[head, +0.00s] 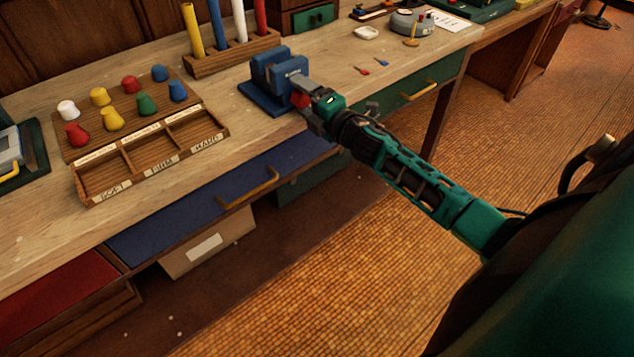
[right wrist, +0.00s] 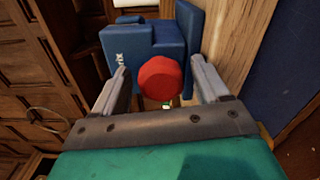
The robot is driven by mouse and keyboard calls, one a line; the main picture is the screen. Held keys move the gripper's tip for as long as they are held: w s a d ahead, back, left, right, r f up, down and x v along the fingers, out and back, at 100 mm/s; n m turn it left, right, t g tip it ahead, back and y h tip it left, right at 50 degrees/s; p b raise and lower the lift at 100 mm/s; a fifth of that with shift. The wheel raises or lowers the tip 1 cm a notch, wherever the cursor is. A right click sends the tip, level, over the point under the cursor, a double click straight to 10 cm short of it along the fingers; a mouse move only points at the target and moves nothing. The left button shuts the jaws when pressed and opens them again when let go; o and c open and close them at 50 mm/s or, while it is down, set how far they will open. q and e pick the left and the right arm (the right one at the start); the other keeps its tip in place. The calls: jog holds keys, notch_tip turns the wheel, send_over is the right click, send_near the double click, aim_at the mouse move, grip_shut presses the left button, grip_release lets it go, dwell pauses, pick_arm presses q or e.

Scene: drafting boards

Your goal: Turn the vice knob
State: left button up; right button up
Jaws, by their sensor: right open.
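The blue vice (head: 271,82) stands on the workbench near its front edge. Its red knob (head: 299,99) faces the front, partly covered by my right gripper (head: 303,92) in the head view. In the right wrist view the knob (right wrist: 160,78) is a red faceted disc on the front of the blue vice (right wrist: 145,42). My right gripper (right wrist: 163,90) is open, with one finger on each side of the knob. A gap shows between the knob and each finger. My left gripper is not in view.
A wooden sorting tray (head: 90,190) with several coloured pegs lies left of the vice. A rack (head: 232,56) of coloured tubes stands behind it. A blue drawer (head: 180,215) with a handle is below the bench front. Small red and blue items lie to the right.

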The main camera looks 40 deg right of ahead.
jog(key=m, duration=0.6)
jog(key=shift+m+p, duration=0.3)
jog(key=shift+p, duration=0.1)
jog(key=m, duration=0.3)
jog(key=shift+f+m, duration=0.15)
jog(key=shift+m, duration=0.25)
jog(key=m, duration=0.4)
jog(key=shift+a+f+b, duration=0.1)
jog(key=shift+b, duration=0.3)
jog(key=m+b, duration=0.2)
jog(key=m, duration=0.3)
jog(key=shift+f+m, duration=0.1)
jog(key=shift+m, duration=0.3)
jog(key=s+d+p, duration=0.1)
jog(key=s, duration=1.2)
pick_arm(q)
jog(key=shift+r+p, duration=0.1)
jog(key=shift+p, duration=0.25)
pick_arm(e)
jog(key=s+a+f+g, duration=0.3)
jog(key=s+a+f, duration=0.2)
jog(key=a+f, duration=0.2)
jog(key=s+a+f+n+g, duration=0.1)
jog(key=s+a+f+g, duration=0.1)
jog(key=s+a+f, duration=0.2)
jog(key=shift+s+a+f+g+y, duration=0.4)
jog(key=shift+a+f, duration=1.15)
jog(key=shift+f, duration=0.25)
